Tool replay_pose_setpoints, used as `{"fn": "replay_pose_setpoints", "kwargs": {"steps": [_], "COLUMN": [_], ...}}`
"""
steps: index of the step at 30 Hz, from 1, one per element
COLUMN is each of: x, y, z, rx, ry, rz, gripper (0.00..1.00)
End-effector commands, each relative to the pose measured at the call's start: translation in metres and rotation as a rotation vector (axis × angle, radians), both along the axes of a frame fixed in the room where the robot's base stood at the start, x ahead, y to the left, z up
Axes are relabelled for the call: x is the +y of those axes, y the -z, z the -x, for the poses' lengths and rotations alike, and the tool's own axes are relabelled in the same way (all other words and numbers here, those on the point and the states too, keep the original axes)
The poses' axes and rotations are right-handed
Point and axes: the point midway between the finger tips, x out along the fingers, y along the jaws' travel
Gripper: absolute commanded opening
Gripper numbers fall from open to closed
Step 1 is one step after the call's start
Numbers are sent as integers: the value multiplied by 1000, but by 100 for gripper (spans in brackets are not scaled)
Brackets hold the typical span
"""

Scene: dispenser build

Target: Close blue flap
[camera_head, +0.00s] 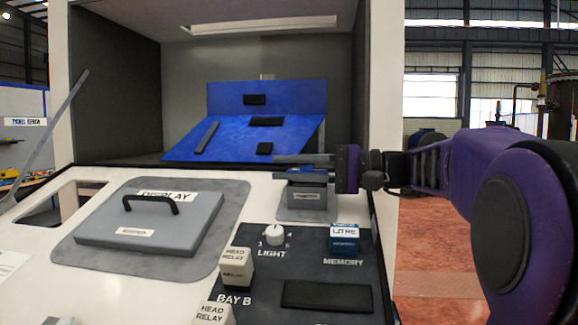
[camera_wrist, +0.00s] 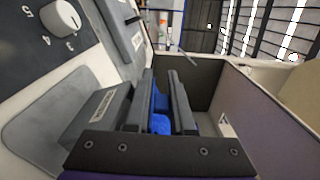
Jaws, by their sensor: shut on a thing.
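The blue flap (camera_head: 235,138) is a sloping blue panel inside the open cabinet, with a blue upright panel (camera_head: 290,97) behind it. Black pieces sit on both panels. My gripper (camera_head: 279,159) comes in from the right, its fingers pointing left across the flap's lower right corner. In the wrist view, the two fingers of my gripper (camera_wrist: 162,75) are a little apart, with blue flap (camera_wrist: 160,124) showing between them. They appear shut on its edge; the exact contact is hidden.
A grey labelled block (camera_head: 307,196) stands just below my fingers. A grey display lid (camera_head: 160,220) with a black handle lies to the left. A knob (camera_head: 274,236) and a blue-and-white memory block (camera_head: 344,239) are in front. Cabinet walls flank the flap.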

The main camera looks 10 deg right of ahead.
Motion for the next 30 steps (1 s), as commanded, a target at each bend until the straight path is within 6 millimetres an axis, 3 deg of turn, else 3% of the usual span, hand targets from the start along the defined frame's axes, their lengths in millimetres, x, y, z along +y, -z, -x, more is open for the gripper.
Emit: {"fn": "replay_pose_setpoints", "kwargs": {"steps": [13, 14, 18, 30], "x": [0, 0, 0, 0], "y": [-1, -1, -1, 1], "z": [0, 0, 0, 0], "rx": [-13, -12, -11, -6], "ry": [2, 2, 1, 0], "rz": [2, 2, 2, 3], "gripper": [0, 25, 48, 48]}}
